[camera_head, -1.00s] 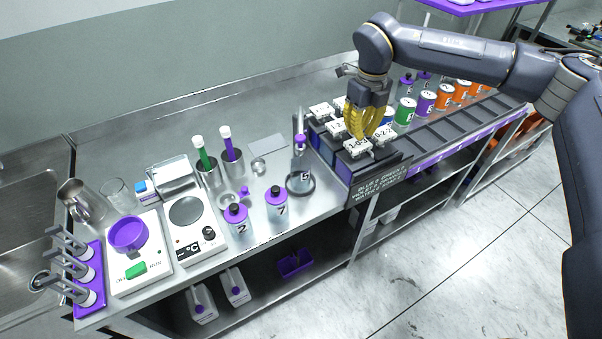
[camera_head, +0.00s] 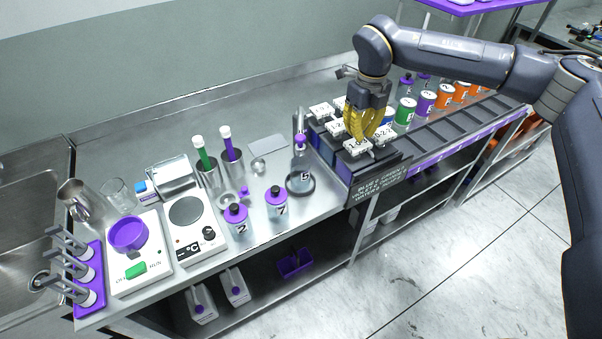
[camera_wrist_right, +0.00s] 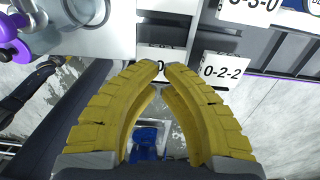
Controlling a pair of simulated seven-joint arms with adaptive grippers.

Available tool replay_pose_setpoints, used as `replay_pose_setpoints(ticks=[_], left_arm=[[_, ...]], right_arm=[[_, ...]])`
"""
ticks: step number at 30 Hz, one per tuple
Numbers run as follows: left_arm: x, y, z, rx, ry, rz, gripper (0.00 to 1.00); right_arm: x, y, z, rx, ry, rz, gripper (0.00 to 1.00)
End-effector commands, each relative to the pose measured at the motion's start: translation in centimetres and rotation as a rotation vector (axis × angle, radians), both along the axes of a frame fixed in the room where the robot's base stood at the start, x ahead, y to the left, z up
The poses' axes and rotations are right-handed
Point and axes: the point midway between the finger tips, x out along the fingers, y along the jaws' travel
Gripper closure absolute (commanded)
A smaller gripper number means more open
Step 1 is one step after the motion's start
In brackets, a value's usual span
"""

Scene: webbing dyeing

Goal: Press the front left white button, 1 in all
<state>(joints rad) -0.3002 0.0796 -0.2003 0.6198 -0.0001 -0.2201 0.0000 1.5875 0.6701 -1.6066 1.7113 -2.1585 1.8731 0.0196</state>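White labelled buttons sit on the dark dispenser block at the back middle of the bench. The front left white button (camera_head: 357,148) is at the block's near corner, and part of it shows beyond my fingertips in the right wrist view (camera_wrist_right: 160,54). A white button marked 0-2-2 (camera_wrist_right: 222,70) is to its right. My right gripper (camera_head: 366,138) points down with yellow fingers over the front left button. Its fingertips nearly meet, with nothing held between them. Whether they touch the button cannot be told. My left gripper is not in view.
More white buttons (camera_head: 321,111) lie behind. A dark sign (camera_head: 379,185) is on the block's front. Numbered cans (camera_head: 405,111) stand to the right. Purple-capped bottles (camera_head: 276,203), a ring stand (camera_head: 300,182) and a hot plate (camera_head: 190,228) stand to the left.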

Motion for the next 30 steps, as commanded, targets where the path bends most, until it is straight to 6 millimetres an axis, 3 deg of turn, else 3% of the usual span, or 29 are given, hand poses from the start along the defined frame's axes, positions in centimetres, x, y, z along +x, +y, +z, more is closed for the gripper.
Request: replay_pose_setpoints(ticks=[30], left_arm=[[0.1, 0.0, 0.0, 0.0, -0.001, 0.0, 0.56]], right_arm=[[0.0, 0.0, -3.5, 0.0, 0.0, 0.0, 1.0]])
